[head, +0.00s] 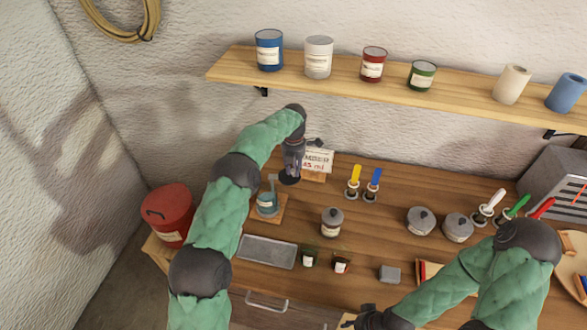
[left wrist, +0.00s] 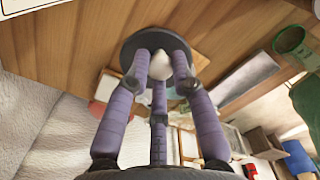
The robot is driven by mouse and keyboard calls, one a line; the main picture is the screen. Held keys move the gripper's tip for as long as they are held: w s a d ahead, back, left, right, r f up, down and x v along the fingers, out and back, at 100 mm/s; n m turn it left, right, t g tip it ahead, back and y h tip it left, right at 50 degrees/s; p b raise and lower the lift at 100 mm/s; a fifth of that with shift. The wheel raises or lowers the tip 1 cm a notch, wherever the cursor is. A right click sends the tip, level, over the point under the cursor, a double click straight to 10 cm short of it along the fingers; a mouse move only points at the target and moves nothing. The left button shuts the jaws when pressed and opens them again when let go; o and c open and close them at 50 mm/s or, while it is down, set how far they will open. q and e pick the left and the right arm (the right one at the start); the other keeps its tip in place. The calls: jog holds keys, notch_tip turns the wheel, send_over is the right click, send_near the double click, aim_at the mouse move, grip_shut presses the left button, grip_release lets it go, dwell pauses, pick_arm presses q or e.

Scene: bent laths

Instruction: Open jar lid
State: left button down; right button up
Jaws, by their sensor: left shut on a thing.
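My left gripper (head: 290,172) points down at the back of the workbench. It is shut on the pale knob (left wrist: 161,68) of a dark round lid (left wrist: 130,55). In the head view the lid (head: 289,181) is a dark disc below the fingers. I cannot tell whether it touches the bench. A teal jar (head: 267,207) with a pale label stands on a wooden board in front and to the left, apart from the lid. A grey upright piece rises from its top. My right gripper (head: 368,319) is at the bottom edge; its fingers are unclear.
A small sign (head: 318,160) stands beside the left gripper. A lidded jar (head: 332,224), two grey pots (head: 421,222) (head: 458,229), a grey tray (head: 266,251) and two small glasses (head: 310,257) (head: 342,262) share the bench (head: 375,240). A shelf (head: 400,92) with tins hangs above.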

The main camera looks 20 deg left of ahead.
aim_at(294, 170)
pick_arm(q)
jog(key=c, duration=1.1)
grip_release()
jog(key=shift+o, duration=0.2)
notch_tip(294, 170, up, 12)
jog(key=shift+r, duration=0.1)
